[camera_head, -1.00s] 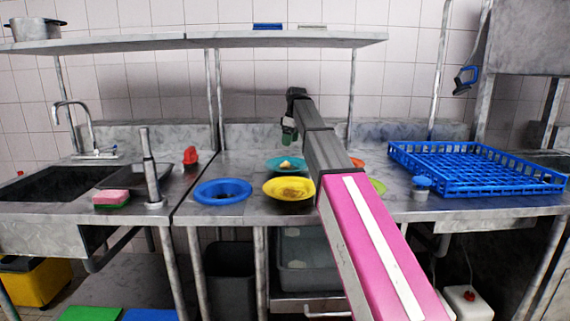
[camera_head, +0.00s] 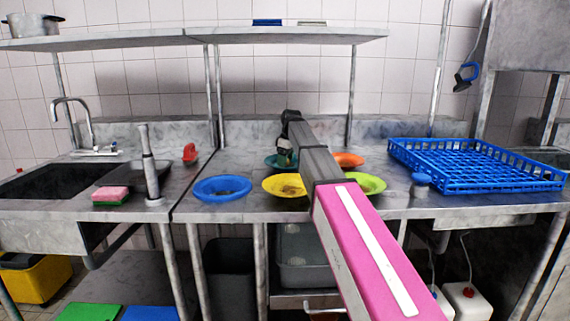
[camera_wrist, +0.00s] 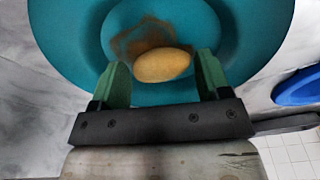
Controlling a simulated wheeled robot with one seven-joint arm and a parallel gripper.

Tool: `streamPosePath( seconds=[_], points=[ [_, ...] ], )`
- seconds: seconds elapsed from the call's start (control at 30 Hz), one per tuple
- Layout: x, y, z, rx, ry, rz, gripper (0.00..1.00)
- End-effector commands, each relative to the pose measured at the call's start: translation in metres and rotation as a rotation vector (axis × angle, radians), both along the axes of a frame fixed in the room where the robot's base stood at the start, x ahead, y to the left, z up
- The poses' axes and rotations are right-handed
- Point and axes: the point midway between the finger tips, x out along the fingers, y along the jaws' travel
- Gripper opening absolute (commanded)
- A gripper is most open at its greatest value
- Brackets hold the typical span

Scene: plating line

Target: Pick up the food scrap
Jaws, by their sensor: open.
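The food scrap (camera_wrist: 162,65) is a yellowish, oval lump lying in a teal plate (camera_wrist: 60,35), on a brown stain. In the wrist view my gripper (camera_wrist: 160,75) is open, with one green finger on each side of the scrap's near edge; I cannot tell whether either touches it. In the head view the teal plate (camera_head: 272,161) is at the back of the counter, partly behind my gripper (camera_head: 284,158), and the scrap is hidden there.
A blue plate (camera_head: 222,181), a yellow plate (camera_head: 272,184), a green plate (camera_head: 374,184) and an orange plate (camera_head: 349,159) surround the teal one. A blue rack (camera_head: 480,183) stands at right. A sponge (camera_head: 110,195) lies by the sink (camera_head: 55,182).

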Motion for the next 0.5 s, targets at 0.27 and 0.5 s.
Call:
streamPosePath(
  seconds=[0.27,0.5],
  points=[
    [0.0005,0.0008,-0.0048,0.0,-0.001,0.0,0.67],
    [0.0005,0.0006,-0.0046,0.0,-0.001,0.0,0.37]
  ],
)
